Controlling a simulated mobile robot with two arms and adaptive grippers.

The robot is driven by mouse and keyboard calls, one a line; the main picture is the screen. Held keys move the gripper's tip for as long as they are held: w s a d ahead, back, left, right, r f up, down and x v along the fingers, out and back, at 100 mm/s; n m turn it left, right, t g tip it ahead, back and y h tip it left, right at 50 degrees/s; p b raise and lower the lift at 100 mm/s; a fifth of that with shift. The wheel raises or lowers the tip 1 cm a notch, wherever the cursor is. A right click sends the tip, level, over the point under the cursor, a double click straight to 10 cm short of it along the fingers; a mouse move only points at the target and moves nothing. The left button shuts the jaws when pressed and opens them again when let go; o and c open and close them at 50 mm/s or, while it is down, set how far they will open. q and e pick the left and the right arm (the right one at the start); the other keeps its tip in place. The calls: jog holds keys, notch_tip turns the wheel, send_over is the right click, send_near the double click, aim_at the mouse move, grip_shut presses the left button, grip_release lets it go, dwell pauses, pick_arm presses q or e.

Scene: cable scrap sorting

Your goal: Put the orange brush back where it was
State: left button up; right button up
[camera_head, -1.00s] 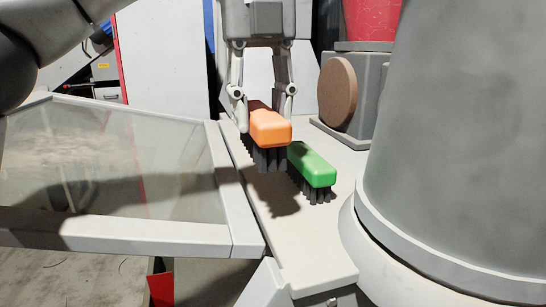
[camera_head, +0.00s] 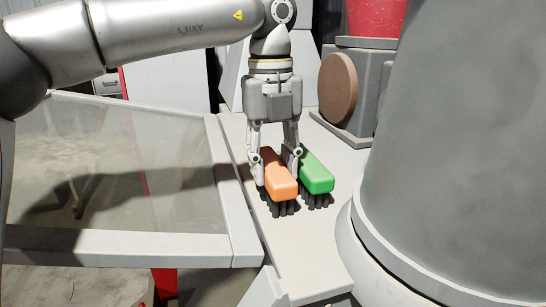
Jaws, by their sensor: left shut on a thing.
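The orange brush (camera_head: 281,182) is in the head view, on the light grey ledge (camera_head: 310,265), bristles down. It lies right beside the green brush (camera_head: 317,178), on its left and about parallel to it. My left gripper (camera_head: 276,172) comes from above and is shut on the orange brush, one finger on each side. The right finger sits in the narrow gap between the two brushes. Whether the bristles bear fully on the ledge is hard to tell. My right gripper is not in view.
A clear-walled bin with a grey frame (camera_head: 145,243) borders the ledge on the left. A large grey cylinder (camera_head: 460,150) stands close on the right. Behind are a grey block with a brown disc (camera_head: 337,90) and a red container (camera_head: 374,18). The ledge's front part is clear.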

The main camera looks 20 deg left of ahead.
aim_at(273, 165)
pick_arm(q)
jog(key=shift+d+f, duration=0.1)
jog(key=shift+f, duration=0.05)
jog(key=o, duration=0.7)
jog(key=shift+w, duration=0.1)
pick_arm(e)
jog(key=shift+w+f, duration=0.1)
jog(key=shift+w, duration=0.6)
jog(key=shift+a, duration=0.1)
pick_arm(q)
jog(key=shift+r, duration=0.5)
notch_tip(273, 165, up, 7)
jog(key=shift+f+b, duration=0.15)
jog(key=shift+b, duration=0.95)
jog(key=shift+r+p, duration=0.7)
jog(key=shift+r, duration=1.7)
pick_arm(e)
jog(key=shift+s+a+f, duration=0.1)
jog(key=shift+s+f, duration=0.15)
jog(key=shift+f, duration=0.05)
